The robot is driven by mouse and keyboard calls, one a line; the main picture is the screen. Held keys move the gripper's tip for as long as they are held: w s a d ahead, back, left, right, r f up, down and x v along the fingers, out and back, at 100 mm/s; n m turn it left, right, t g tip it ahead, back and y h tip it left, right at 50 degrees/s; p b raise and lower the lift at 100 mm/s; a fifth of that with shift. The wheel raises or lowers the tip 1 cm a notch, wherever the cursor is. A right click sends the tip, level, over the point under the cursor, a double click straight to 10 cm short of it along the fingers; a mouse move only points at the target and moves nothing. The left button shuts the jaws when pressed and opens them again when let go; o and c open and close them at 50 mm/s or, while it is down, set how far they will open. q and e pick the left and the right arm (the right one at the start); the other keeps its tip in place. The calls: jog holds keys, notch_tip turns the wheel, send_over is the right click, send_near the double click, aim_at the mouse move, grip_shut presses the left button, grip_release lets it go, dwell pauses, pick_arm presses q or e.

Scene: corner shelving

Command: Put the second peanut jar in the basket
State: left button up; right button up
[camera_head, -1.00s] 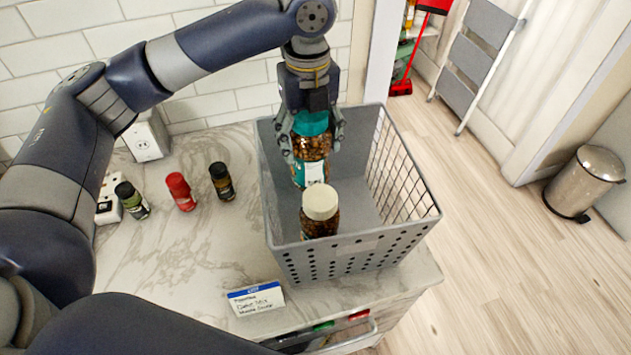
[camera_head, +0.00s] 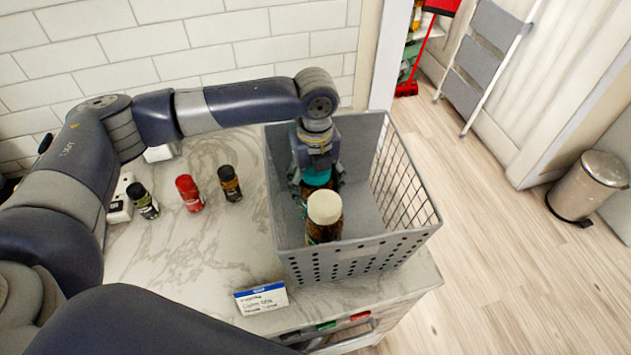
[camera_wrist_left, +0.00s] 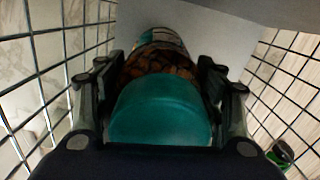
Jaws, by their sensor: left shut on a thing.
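The grey basket (camera_head: 355,262) stands on the marble counter, with solid and wire-mesh sides. A peanut jar with a teal lid (camera_head: 318,177) is inside it, held in my left gripper (camera_head: 318,186). In the left wrist view the teal lid (camera_wrist_left: 160,112) and brown contents (camera_wrist_left: 160,62) lie between the two fingers (camera_wrist_left: 160,90), which are shut on the jar. A second jar with a cream lid (camera_head: 325,207) stands in the basket in front of it and hides its lower part. I cannot tell whether the held jar touches the basket floor. My right gripper is out of view.
A note card (camera_head: 261,299) stands at the front edge. A steel bin (camera_head: 588,186) is on the floor at right.

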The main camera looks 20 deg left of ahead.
pick_arm(q)
jog(key=o, duration=1.2)
jog(key=shift+f, duration=0.1)
jog(key=o, duration=0.4)
jog(key=shift+o, duration=0.2)
jog(key=shift+r, duration=0.45)
notch_tip(320, 180, up, 11)
jog(key=b, duration=0.3)
jog(key=shift+r, duration=0.2)
